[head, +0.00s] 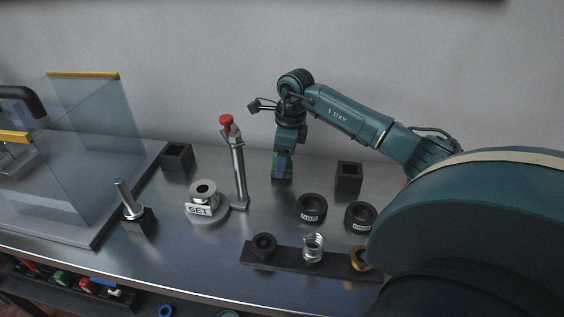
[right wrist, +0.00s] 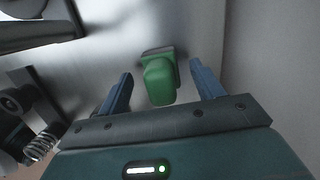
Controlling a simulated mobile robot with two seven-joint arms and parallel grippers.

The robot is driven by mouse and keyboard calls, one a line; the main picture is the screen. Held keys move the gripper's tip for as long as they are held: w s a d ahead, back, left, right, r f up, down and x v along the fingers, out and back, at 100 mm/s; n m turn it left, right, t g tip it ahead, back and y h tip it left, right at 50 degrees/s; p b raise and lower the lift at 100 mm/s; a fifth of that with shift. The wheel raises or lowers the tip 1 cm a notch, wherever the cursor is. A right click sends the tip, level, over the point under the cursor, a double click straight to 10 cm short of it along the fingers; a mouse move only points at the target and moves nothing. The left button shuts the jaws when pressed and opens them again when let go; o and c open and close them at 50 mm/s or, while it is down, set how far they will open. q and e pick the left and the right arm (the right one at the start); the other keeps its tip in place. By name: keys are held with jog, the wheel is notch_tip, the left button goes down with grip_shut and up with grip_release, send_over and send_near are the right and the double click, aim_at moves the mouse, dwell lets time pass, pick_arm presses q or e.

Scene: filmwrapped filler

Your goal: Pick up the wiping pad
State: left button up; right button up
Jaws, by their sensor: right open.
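The wiping pad (head: 281,172) stands at the back of the steel table, with a green grip and a dark base. In the right wrist view the green grip of the pad (right wrist: 160,84) shows between the two blue fingers. My right gripper (head: 289,152) points down over the pad and partly hides it. In the right wrist view my right gripper (right wrist: 160,72) is open, one finger on each side of the grip, with a gap visible on both sides. My left gripper is not in view.
A steel post with a red knob (head: 226,121) stands left of the pad. A black square holder (head: 349,177) and black rings (head: 311,208) are to its right. A dark strip (head: 285,256) with small parts lies in front. Glass panels (head: 85,120) stand at left; the wall is close behind.

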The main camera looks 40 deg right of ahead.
jog(key=shift+w+f, duration=0.15)
jog(key=shift+f, duration=0.8)
jog(key=c, duration=1.1)
